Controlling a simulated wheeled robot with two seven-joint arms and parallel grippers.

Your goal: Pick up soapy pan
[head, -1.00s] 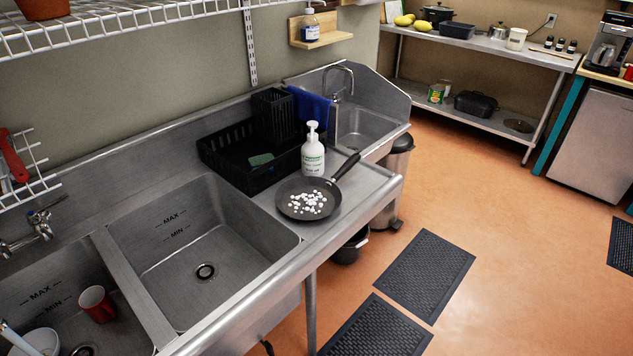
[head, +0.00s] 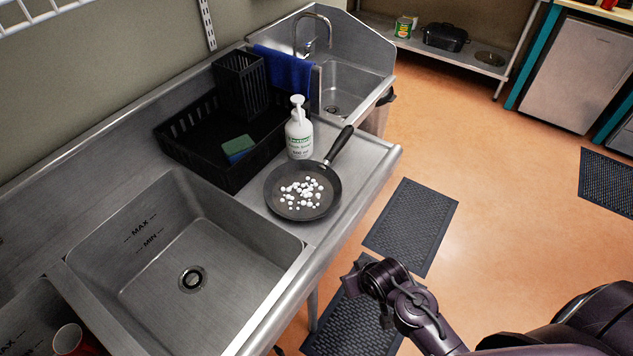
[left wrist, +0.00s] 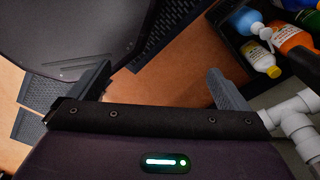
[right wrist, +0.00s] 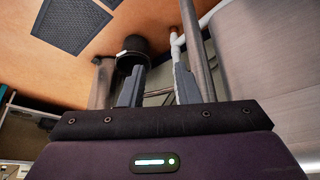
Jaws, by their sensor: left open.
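The soapy pan (head: 321,209) is a dark frying pan with white foam blobs in it. It rests on the steel drainboard (head: 357,178), right of the large sink basin, its dark handle (head: 341,143) pointing to the back right. Neither gripper touches it. My right arm comes in at the lower right of the head view, below and right of the pan. My right gripper (right wrist: 159,78) is open and empty in its wrist view, fingers partly apart. My left gripper (left wrist: 158,82) is wide open and empty in its wrist view, outside the head view.
A white soap bottle (head: 299,137) stands close behind the pan. A black dish rack (head: 186,140) with a sponge (head: 238,146) is to its left. The sink basin (head: 176,262) is in front left. Bottles (left wrist: 258,56) and a white pipe (left wrist: 284,112) show near the left gripper.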

